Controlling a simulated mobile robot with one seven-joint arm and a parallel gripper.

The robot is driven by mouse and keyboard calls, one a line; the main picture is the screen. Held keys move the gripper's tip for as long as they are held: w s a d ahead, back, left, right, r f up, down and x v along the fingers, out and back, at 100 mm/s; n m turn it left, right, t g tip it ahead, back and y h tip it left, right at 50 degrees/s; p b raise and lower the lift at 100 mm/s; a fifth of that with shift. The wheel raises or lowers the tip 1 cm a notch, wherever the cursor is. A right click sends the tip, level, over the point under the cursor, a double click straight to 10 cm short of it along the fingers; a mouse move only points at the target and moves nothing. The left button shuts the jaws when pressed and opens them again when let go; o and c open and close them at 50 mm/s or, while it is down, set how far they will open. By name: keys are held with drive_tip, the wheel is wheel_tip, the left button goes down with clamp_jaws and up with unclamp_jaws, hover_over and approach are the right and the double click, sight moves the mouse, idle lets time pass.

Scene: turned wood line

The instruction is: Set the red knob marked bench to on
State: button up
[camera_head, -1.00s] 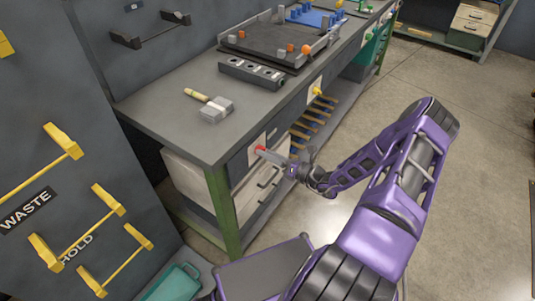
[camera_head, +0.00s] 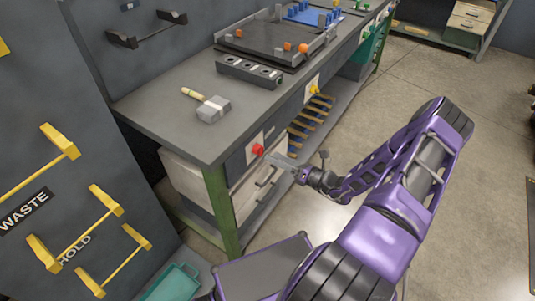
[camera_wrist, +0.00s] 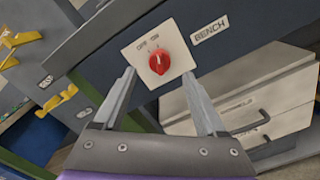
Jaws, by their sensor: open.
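The red knob (camera_head: 257,149) sits on a pale plate on the front of the workbench, near its left corner. In the wrist view the red knob (camera_wrist: 159,64) is round, on a white plate (camera_wrist: 178,45) marked OFF and ON, with a BENCH label (camera_wrist: 209,30) beside it. Its small pointer mark is too faint to read surely. My gripper (camera_wrist: 159,74) is open and empty, one finger to each side of the knob in that view. In the head view my gripper (camera_head: 277,158) is just right of the knob, apparently apart from it.
A yellow knob (camera_head: 314,88) is farther along the bench front. Drawers (camera_head: 262,186) with handles lie below the red knob. A mallet (camera_head: 212,108) lies on the bench top. Yellow handles (camera_head: 108,205) stick out from the grey panel at left. The floor at right is clear.

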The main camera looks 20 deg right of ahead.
drive_tip(key=v, duration=1.2)
drive_tip(key=shift+s+d, duration=0.15)
drive_tip(key=shift+s, duration=0.2)
